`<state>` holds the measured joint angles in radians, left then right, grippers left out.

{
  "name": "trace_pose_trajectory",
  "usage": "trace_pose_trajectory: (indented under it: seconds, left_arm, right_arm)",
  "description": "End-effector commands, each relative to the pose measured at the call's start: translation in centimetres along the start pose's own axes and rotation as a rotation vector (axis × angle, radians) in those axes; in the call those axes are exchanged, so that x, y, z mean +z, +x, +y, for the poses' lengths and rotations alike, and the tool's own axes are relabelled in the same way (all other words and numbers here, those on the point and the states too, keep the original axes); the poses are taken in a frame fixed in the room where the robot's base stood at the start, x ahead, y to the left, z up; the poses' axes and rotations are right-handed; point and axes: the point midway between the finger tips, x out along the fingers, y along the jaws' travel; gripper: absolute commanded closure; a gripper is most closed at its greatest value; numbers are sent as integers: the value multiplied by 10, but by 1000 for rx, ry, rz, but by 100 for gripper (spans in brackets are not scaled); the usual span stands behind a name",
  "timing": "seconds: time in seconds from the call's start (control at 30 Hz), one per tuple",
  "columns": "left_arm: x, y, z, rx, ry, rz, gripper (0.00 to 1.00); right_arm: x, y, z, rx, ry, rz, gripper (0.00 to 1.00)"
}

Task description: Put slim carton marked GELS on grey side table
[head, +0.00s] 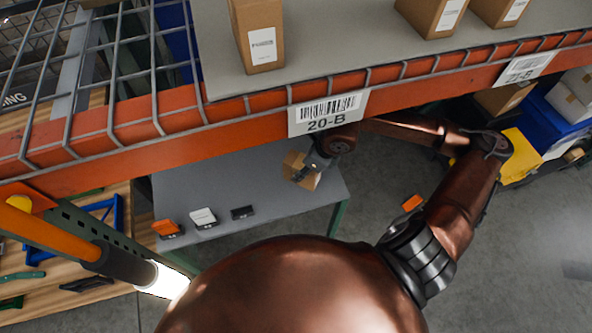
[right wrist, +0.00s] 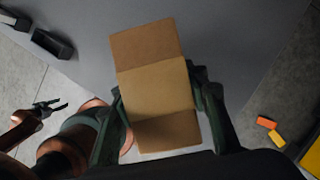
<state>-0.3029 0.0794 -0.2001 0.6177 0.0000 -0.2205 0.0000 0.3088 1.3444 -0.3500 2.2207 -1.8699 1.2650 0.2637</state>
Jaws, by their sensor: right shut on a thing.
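A brown carton (head: 301,172) is in my right gripper (head: 312,163), over the right part of the grey side table (head: 230,175) below the shelf. In the right wrist view the carton (right wrist: 155,90) sits between both fingers, plain on the sides that show; no GELS marking can be read. The grey tabletop (right wrist: 245,40) spreads behind it. I cannot tell whether the carton touches the table. My left gripper (right wrist: 50,106) shows small at the left of the right wrist view, its fingers apart and empty. It does not show in the head view.
An orange rack beam with a 20-B label (head: 327,114) crosses above the table. Cartons (head: 259,35) stand on the shelf. Orange (head: 167,228), white (head: 203,217) and black (head: 242,212) items line the table's front left. A yellow object (head: 520,157) lies right.

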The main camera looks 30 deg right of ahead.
Motion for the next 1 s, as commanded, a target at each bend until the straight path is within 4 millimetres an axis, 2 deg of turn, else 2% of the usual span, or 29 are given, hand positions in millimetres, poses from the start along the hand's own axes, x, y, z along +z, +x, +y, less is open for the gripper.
trace_pose_trajectory:
  seconds: [0.03, 0.2, 0.33, 0.53, 0.9, 0.93, 1.0]
  left_arm:
    - [-1, -3, 0, 0, 0, 1, 59]
    - [-3, -5, -1, 0, 0, 3, 59]
    - [-5, -8, -1, -1, 1, 6, 59]
    - [-8, -15, -1, -1, 1, 9, 59]
    - [-7, -10, -1, -1, 1, 9, 59]
    - [-7, -11, -1, -1, 1, 9, 59]
    - [-7, -11, -1, -1, 1, 9, 59]
  right_arm:
    - [11, 1, 0, 2, 0, -6, 92]
    - [21, 8, 0, 0, 0, -1, 92]
    - [18, 15, 0, 0, 2, 2, 92]
    - [8, 38, 0, 1, 2, 1, 92]
    - [6, 44, 0, -1, 0, -1, 92]
    - [6, 44, 0, -1, 0, 1, 57]
    - [6, 43, 0, -1, 0, 1, 52]
